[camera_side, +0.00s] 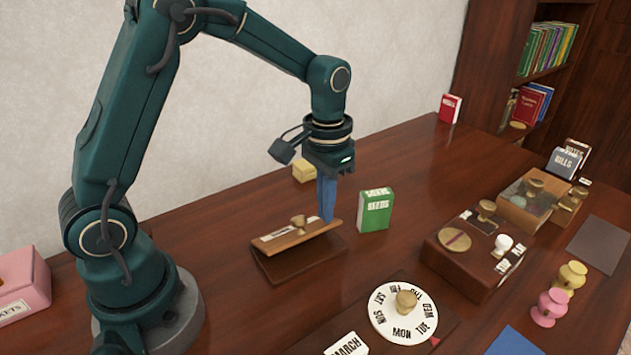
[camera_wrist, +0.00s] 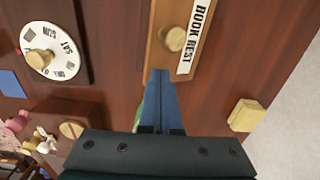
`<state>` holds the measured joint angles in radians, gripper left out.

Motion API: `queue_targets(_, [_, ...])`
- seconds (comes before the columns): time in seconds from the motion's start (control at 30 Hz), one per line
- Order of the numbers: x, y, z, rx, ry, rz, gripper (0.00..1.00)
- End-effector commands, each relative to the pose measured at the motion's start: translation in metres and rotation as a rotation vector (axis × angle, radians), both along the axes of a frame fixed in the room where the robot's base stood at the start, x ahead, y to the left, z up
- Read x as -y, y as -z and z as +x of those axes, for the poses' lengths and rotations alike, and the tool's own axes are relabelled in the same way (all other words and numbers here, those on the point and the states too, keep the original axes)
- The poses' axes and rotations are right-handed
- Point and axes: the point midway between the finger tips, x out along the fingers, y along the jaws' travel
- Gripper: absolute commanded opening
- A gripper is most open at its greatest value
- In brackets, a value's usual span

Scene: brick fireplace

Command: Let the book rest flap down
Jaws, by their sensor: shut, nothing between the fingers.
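The book rest has a light wooden flap (camera_side: 276,242) with a round knob (camera_side: 298,222) and a white label strip. Its dark base (camera_side: 290,265) lies on the table. The flap appears tilted up off the base. In the wrist view the flap (camera_wrist: 160,62) carries the words BOOK REST beside the knob (camera_wrist: 173,38). My gripper (camera_side: 327,218) points down with its blue fingers shut and empty. Its tips are at the flap's right end, in front of or against it; I cannot tell whether they touch.
A green seeds packet (camera_side: 376,209) stands close to the right of my gripper. A yellow block (camera_side: 304,171) is behind. A day dial (camera_side: 404,312) lies in front, and a wooden box with stamps (camera_side: 470,262) stands to the right. Table between them is clear.

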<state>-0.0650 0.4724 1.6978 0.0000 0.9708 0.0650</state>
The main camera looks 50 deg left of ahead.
Motion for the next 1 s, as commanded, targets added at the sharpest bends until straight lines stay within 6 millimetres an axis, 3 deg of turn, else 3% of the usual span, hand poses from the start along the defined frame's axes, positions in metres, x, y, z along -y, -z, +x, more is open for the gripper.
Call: queue_targets(1.0, [0.009,0.014,-0.001,-0.002,0.001,0.000,0.00])
